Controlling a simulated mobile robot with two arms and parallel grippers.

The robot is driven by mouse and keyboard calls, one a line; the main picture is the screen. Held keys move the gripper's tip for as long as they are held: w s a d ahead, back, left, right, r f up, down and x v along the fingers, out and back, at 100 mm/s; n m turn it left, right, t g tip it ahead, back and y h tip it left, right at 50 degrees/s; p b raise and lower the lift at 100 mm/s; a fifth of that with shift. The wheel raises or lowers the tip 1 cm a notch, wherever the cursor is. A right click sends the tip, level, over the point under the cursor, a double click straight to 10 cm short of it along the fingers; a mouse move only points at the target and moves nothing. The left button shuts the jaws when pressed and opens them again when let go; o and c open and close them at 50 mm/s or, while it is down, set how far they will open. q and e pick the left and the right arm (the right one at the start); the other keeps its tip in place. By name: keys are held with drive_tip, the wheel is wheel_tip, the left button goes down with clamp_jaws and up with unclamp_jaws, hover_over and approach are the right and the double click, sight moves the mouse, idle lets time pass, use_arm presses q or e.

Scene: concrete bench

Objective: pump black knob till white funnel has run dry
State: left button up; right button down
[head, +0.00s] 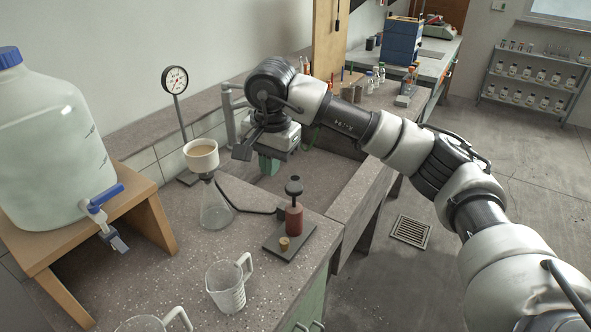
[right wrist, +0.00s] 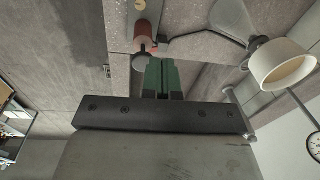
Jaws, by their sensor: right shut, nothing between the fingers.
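The black knob (head: 294,186) tops a dark rod on the red pump body (head: 294,218), which stands on a dark plate. The knob also shows in the right wrist view (right wrist: 143,47). The white funnel (head: 201,156) sits upright on a clear conical flask (head: 215,207); a beige surface shows inside it. The funnel also appears in the right wrist view (right wrist: 282,66). A black hose (head: 250,208) runs from flask to pump. My right gripper (head: 268,166), with green fingers, is shut and empty, behind and left of the knob, apart from it. My left gripper is not visible.
A large jug (head: 50,145) with a blue tap stands on a wooden stand at left. A clear measuring jug (head: 226,287) is at the front. A gauge (head: 175,80) rises behind the funnel. A small cork (head: 284,243) lies on the pump's plate. A sink is behind the pump.

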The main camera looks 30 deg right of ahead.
sight(293, 190)
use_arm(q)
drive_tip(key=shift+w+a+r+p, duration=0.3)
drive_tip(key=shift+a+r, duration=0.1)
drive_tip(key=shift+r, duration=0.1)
use_arm(e)
drive_tip(key=d+r+m+h, duration=0.1)
drive_tip(key=d+r+h, duration=0.2)
drive_tip(key=r, duration=0.3)
drive_tip(key=shift+w+d+t, duration=0.3)
drive_tip(key=shift+w+d, duration=0.1)
drive_tip(key=shift+d, duration=0.1)
drive_tip(key=x, duration=0.4)
drive_tip(key=p+x, duration=0.1)
drive_tip(key=x, duration=0.3)
drive_tip(key=p+x, duration=0.1)
drive_tip(key=x, duration=0.3)
drive_tip(key=shift+s+a+f, duration=0.15)
drive_tip(key=shift+a+f, duration=0.1)
drive_tip(key=shift+f, duration=0.7)
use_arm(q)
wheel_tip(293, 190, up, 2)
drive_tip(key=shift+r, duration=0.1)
